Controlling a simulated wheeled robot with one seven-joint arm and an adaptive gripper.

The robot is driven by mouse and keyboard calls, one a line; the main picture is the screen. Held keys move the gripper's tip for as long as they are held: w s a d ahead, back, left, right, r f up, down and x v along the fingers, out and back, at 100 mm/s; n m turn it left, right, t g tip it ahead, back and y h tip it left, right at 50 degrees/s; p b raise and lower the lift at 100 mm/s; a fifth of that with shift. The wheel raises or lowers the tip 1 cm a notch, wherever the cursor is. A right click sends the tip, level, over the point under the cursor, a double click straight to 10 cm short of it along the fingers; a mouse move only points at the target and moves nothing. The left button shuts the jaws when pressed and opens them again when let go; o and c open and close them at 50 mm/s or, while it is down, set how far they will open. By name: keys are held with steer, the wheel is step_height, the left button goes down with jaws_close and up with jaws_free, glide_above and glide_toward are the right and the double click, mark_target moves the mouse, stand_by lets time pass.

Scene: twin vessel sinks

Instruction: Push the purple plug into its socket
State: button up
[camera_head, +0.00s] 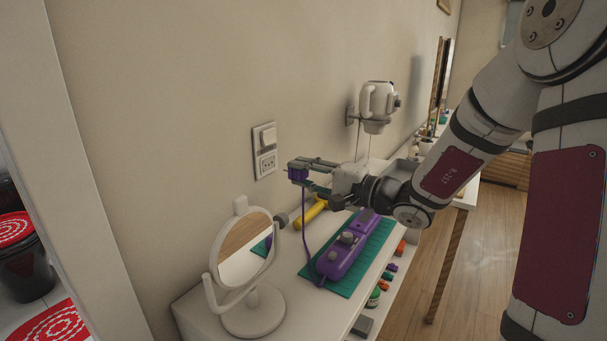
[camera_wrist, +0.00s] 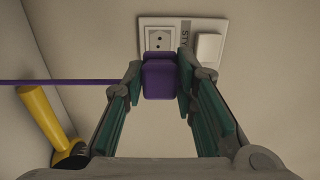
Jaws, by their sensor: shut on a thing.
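My gripper (camera_head: 302,174) is shut on the purple plug (camera_head: 296,174), holding it in the air above the shelf, near the wall. In the wrist view the plug (camera_wrist: 159,78) sits between the two fingertips, with the wall socket (camera_wrist: 158,40) just beyond it and partly hidden by it. In the head view the socket (camera_head: 267,163) is on the wall plate to the left of the plug, below a switch (camera_head: 264,136). A visible gap lies between plug and socket there. A purple cord (camera_head: 307,225) hangs from the plug to a purple device (camera_head: 345,246).
The device lies on a green mat (camera_head: 377,245) on the white shelf. A round mirror (camera_head: 242,252) stands at the shelf's near left. A yellow object (camera_head: 310,213) lies below my gripper. A white appliance (camera_head: 378,103) is mounted on the wall to the right.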

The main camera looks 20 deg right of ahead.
mark_target(305, 174)
steer(key=shift+b+x, duration=0.5)
steer(key=shift+x, duration=2.2)
steer(key=shift+b, duration=0.85)
stand_by(0.4)
steer(key=shift+w+a+b, duration=0.35)
steer(key=shift+w+b, duration=0.05)
steer(key=shift+w, duration=0.1)
stand_by(0.4)
steer(key=o, duration=1.1)
steer(key=shift+o, duration=0.2)
steer(key=v, duration=1.2)
steer(key=v, duration=1)
steer(key=shift+p, duration=0.35)
